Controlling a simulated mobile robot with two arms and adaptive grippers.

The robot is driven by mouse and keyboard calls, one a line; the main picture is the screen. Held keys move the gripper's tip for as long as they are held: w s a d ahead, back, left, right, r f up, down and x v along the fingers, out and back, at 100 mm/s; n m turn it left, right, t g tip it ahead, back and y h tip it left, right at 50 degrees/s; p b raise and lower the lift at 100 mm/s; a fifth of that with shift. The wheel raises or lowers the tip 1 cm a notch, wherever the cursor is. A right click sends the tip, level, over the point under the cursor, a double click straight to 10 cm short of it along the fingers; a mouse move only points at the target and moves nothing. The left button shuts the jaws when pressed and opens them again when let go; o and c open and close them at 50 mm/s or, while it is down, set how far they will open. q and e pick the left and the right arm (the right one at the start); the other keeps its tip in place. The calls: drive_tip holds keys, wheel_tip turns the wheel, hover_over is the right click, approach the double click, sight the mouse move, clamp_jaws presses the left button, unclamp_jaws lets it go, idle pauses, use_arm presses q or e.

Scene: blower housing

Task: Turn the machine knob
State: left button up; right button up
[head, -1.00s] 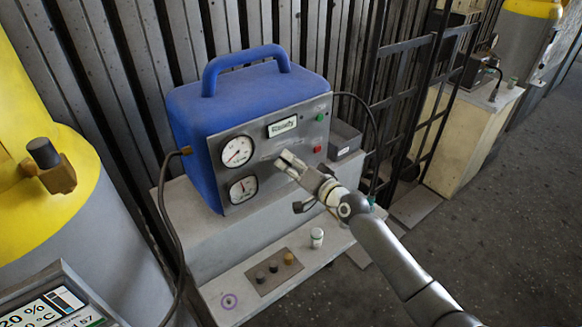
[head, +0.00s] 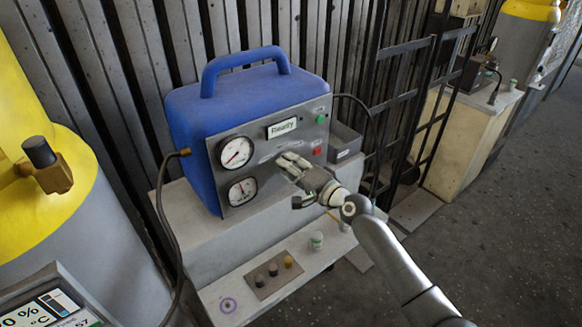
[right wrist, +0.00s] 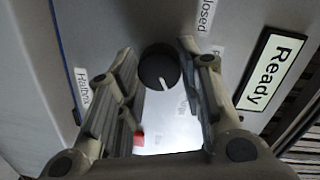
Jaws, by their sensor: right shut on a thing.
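The blue machine (head: 245,95) has a grey front panel with two gauges and a "Ready" display. In the right wrist view, a round black knob (right wrist: 159,68) with a white pointer mark sits on the panel between my right fingers. My right gripper (right wrist: 157,60) is shut on the knob, with a finger on either side of it. In the head view, my right gripper (head: 288,166) is at the panel, right of the gauges and below the display, and hides the knob. My left gripper is not in view.
A green button (head: 321,118) and a red button (head: 317,151) are on the panel's right side. A grey bin (head: 345,143) stands right of the machine.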

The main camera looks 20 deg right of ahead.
drive_tip(key=o, duration=1)
drive_tip(key=shift+o, duration=0.2)
drive_tip(key=f+v, duration=0.1)
drive_tip(key=v, duration=1.1)
drive_tip(key=shift+r, duration=0.4)
